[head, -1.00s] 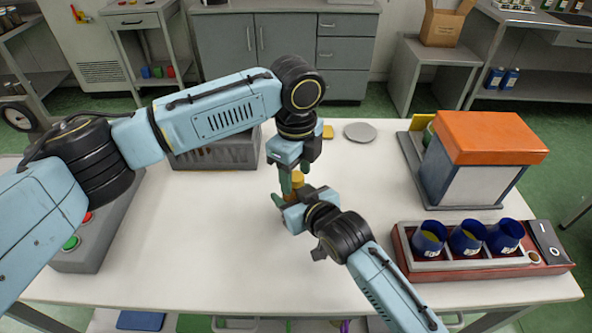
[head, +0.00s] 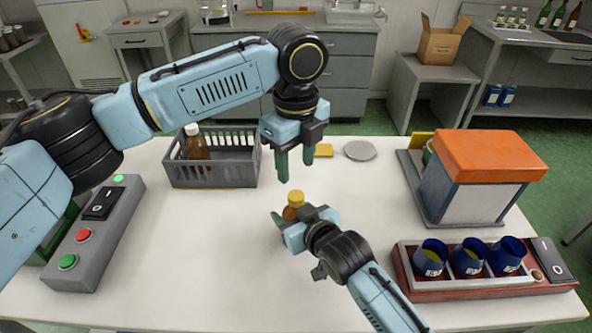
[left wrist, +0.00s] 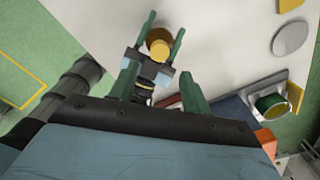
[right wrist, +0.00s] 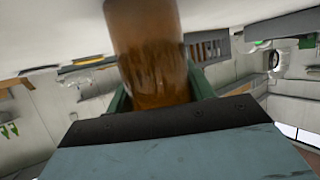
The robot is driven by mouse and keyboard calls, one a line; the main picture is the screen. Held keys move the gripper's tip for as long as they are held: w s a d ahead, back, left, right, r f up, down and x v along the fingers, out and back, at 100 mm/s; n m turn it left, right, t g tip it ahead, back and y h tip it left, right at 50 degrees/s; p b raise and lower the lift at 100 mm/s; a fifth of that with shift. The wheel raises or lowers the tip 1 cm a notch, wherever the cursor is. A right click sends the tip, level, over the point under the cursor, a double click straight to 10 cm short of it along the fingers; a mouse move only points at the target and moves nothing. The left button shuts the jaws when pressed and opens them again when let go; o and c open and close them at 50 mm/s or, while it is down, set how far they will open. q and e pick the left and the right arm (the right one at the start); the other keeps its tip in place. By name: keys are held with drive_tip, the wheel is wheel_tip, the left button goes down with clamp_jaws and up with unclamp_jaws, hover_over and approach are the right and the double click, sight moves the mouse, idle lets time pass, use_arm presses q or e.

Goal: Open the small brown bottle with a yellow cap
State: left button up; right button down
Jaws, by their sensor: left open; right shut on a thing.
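The brown body (right wrist: 150,50) fills the upper middle of the right wrist view. My left gripper (head: 296,168) is open and empty above the cap, fingers pointing down, clear of it. In the left wrist view the cap (left wrist: 160,50) lies between the two spread fingers, with the brown bottle (left wrist: 157,35) below it.
A grey crate (head: 215,180) holds a brown bottle with a white cap (head: 197,148). A yellow block (head: 323,150) and grey disc (head: 360,150) lie behind. An orange-topped machine (head: 485,180), a tray of blue cups (head: 465,285) and a button box (head: 95,235) flank the clear middle.

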sight(296, 195)
use_arm(q)
wheel_tip(296, 195, down, 8)
drive_tip(key=shift+r, duration=0.1)
idle(0.4)
drive_tip(key=c, duration=1)
drive_tip(key=n, duration=0.3)
drive_tip(key=o, duration=1.1)
drive_tip(key=shift+c, duration=0.2)
